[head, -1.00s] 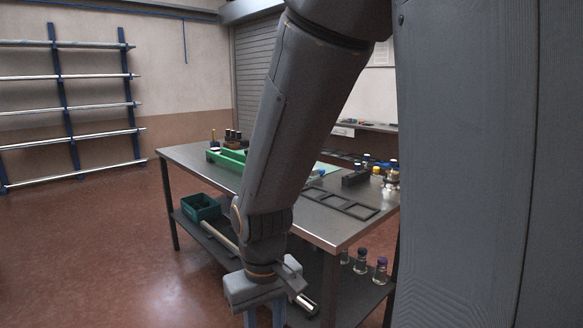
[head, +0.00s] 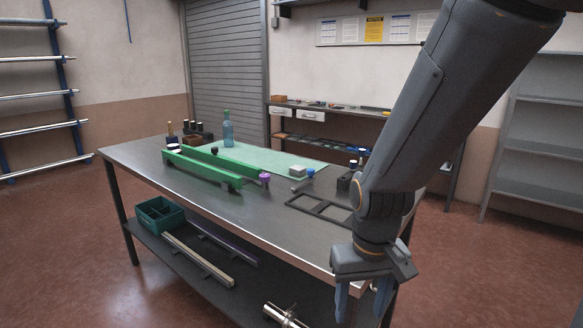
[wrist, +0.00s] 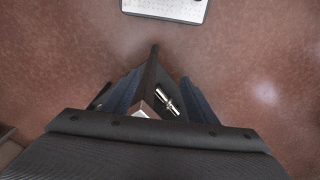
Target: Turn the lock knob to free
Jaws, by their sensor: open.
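A green rail fixture (head: 205,168) lies lengthwise on the steel table. A purple knob (head: 264,179) stands at its near right end, and a blue knob (head: 310,172) is just behind to the right. I cannot tell which is the lock knob or how it is set. My gripper (head: 361,300) points down, open and empty, at the table's near right corner, well apart from both knobs. In the wrist view, the gripper (wrist: 158,98) shows its two blue fingers apart above the floor and table edge; no knob shows there.
The steel table (head: 235,215) has a black frame tray (head: 318,208) on its right part and a blue-green bottle (head: 227,130) at the back. The lower shelf holds a green bin (head: 160,216), bars and a metal cylinder (head: 283,315). Open floor lies left and right.

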